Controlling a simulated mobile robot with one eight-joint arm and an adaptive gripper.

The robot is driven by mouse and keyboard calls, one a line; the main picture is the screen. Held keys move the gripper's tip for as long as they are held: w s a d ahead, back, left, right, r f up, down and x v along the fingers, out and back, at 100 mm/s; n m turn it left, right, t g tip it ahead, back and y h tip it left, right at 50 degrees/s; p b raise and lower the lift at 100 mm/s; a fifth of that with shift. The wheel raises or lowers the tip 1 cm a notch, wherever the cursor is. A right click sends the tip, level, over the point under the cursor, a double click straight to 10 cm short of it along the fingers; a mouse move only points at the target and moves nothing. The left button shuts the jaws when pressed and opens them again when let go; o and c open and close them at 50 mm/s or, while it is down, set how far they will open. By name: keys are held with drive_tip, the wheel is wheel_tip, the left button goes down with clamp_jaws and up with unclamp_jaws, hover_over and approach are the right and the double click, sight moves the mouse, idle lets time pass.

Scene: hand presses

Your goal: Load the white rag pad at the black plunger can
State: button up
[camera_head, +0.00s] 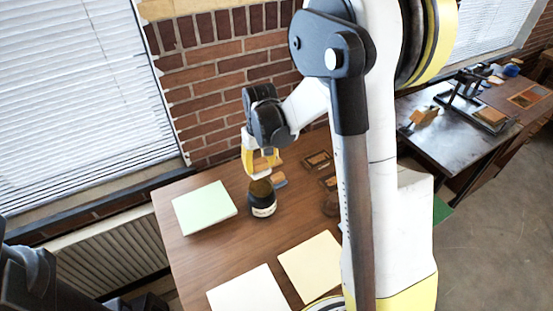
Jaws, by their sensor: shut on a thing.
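The black plunger can (262,206) stands on the wooden table, a round dark body with a pale label and a brownish-olive top. My gripper (264,170), with yellow and white fingers, points down just above the can's top. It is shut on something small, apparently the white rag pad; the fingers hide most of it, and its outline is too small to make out. I cannot tell whether it touches the can's top.
A pale green sheet (205,207) lies left of the can. A white sheet (248,291) and a cream sheet (312,266) lie in front. A brick wall (225,75) stands behind.

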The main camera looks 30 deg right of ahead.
sight(260, 185)
drive_tip(key=shift+f+b, duration=1.9)
drive_tip(key=shift+f, duration=1.1)
drive_tip(key=shift+f+b, duration=0.55)
drive_tip(key=shift+b, duration=0.1)
drive_tip(key=shift+r, duration=0.1)
drive_tip(key=shift+r, duration=0.15)
drive_tip(key=shift+c, duration=0.4)
drive_tip(key=shift+r+p, duration=2.2)
drive_tip(key=shift+r, duration=1.15)
drive_tip(key=shift+f, duration=0.15)
